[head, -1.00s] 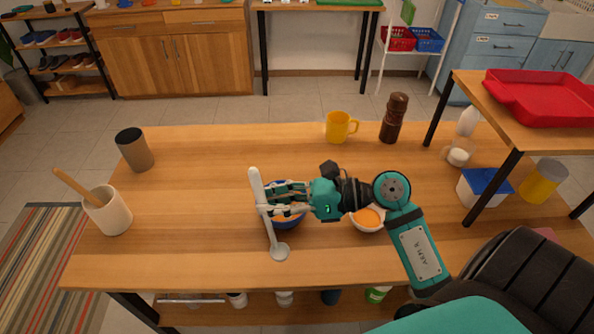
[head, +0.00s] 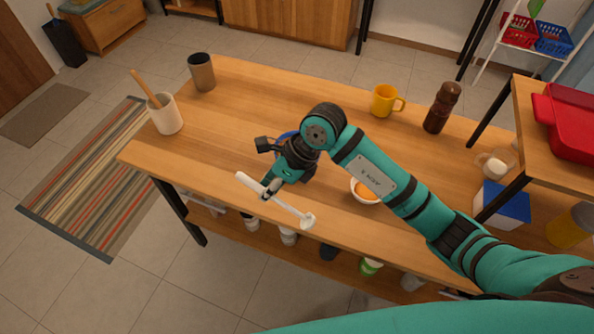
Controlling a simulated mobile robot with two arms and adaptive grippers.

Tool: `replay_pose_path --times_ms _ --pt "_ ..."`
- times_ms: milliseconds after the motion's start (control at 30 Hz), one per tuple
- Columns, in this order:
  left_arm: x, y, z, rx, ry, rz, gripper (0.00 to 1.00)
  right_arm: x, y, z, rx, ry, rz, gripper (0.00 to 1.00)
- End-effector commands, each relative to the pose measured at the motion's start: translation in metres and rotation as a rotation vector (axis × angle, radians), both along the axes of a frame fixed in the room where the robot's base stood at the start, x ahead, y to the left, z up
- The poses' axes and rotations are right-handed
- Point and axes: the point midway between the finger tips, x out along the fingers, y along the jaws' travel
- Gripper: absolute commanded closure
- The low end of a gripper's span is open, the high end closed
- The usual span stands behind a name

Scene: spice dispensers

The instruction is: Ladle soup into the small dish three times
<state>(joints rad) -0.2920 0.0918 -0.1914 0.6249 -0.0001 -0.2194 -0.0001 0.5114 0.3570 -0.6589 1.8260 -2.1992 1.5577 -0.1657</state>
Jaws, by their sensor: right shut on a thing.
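My right gripper (head: 268,189) is shut on a pale grey-white ladle (head: 285,208), held at the table's front edge. The ladle lies slanted in the picture, one end at upper left and its small rounded end at lower right. A blue bowl (head: 283,136) is behind my right gripper and wrist; only a bit of its rim shows, and its contents are hidden. The small white dish (head: 355,196) with orange soup in it stands to the right of the gripper, partly under my right forearm. My left gripper is not in view.
A yellow mug (head: 383,100) and a brown pepper mill (head: 440,108) stand at the back right. A crock (head: 164,115) with a wooden utensil and a dark-topped cup (head: 201,72) stand at the left. The wooden table (head: 260,95) is clear between them. Several containers sit on the shelf below.

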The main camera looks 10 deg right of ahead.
Motion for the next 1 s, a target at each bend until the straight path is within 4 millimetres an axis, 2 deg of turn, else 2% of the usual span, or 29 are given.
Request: replay_pose_path --times_ms 33,200,300,400,567,1000 --pt "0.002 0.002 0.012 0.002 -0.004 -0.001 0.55 0.006 -0.003 -0.003 -0.09 0.024 0.003 1.0" --pt "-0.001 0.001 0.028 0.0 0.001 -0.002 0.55 0.025 -0.04 -0.03 -0.322 0.106 -0.024 1.0" --pt "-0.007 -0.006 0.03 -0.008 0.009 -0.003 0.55 0.033 -0.058 -0.037 -0.376 0.131 -0.037 1.0" --pt "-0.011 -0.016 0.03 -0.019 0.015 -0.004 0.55 0.036 -0.066 -0.041 -0.397 0.143 -0.041 1.0" --pt "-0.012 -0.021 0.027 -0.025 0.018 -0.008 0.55 0.037 -0.068 -0.046 -0.399 0.145 -0.041 1.0" --pt "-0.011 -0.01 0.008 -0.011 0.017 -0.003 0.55 0.036 -0.067 -0.076 -0.397 0.146 -0.04 1.0"
